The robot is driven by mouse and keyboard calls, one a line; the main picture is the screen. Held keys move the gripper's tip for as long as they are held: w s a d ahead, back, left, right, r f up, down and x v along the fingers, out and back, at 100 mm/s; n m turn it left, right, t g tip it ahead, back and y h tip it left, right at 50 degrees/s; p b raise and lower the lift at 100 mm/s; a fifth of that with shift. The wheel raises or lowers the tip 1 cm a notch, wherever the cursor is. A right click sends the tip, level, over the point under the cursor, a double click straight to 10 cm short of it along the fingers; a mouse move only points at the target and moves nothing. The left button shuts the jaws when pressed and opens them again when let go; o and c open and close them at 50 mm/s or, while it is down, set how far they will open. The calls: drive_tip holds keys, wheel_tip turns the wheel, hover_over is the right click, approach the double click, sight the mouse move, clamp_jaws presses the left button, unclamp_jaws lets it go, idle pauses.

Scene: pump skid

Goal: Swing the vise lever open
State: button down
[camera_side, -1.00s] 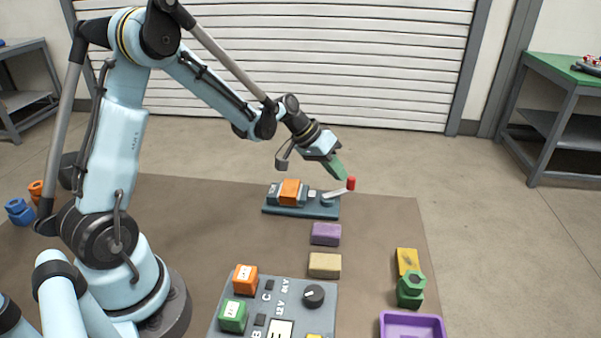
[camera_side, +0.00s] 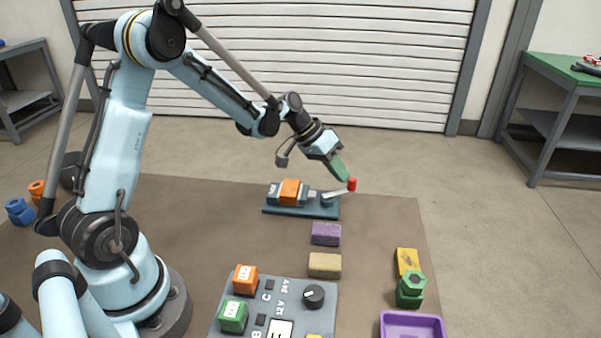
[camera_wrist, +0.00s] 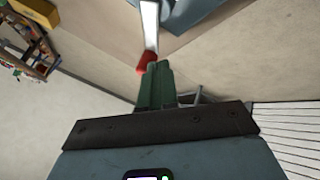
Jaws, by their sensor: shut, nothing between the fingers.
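The vise (camera_side: 290,199) is a dark teal base with an orange block in its jaws, at the back of the brown mat. Its lever (camera_side: 336,194) is a pale bar rising to the right and ends in a red knob (camera_side: 351,184). My gripper (camera_side: 345,178) has green fingers, shut and empty, with their tips right at the red knob. In the wrist view the red knob (camera_wrist: 147,60) shows just past the fingertips (camera_wrist: 158,68), with the pale lever (camera_wrist: 150,25) beyond it. I cannot tell whether the fingers touch the knob.
A purple block (camera_side: 326,234) and a tan block (camera_side: 324,265) lie in front of the vise. A control panel (camera_side: 262,300) stands nearer.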

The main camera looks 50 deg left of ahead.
drive_tip(key=shift+w+d+m+g+h, duration=0.1)
drive_tip(key=shift+d+m+g+h, duration=0.2)
drive_tip(key=shift+m, duration=0.3)
drive_tip(key=shift+w+d+m+g+h, duration=0.1)
drive_tip(key=shift+d+m+g+h, duration=0.15)
drive_tip(key=shift+m, duration=0.35)
drive_tip(key=m+g, duration=0.1)
drive_tip(key=d+m+g+h, duration=0.1)
drive_tip(key=m, duration=0.1)
drive_tip(key=shift+s+d+m, duration=0.15)
drive_tip(key=shift+d+m, duration=0.1)
drive_tip(key=shift+m, duration=0.05)
drive_tip(key=shift+s+d, duration=0.5)
drive_tip(key=shift+d, duration=0.4)
drive_tip(key=shift+s+d, duration=0.1)
drive_tip(key=shift+d, duration=0.05)
drive_tip(key=shift+w+a, duration=0.3)
drive_tip(key=shift+w, duration=0.05)
drive_tip(key=w+a, duration=0.1)
drive_tip(key=w+a+r, duration=0.1)
drive_tip(key=shift+w+a, duration=0.3)
drive_tip(key=shift+a, duration=0.05)
drive_tip(key=w+a+r, duration=0.1)
drive_tip(key=a+r, duration=0.4)
drive_tip(key=r, duration=0.2)
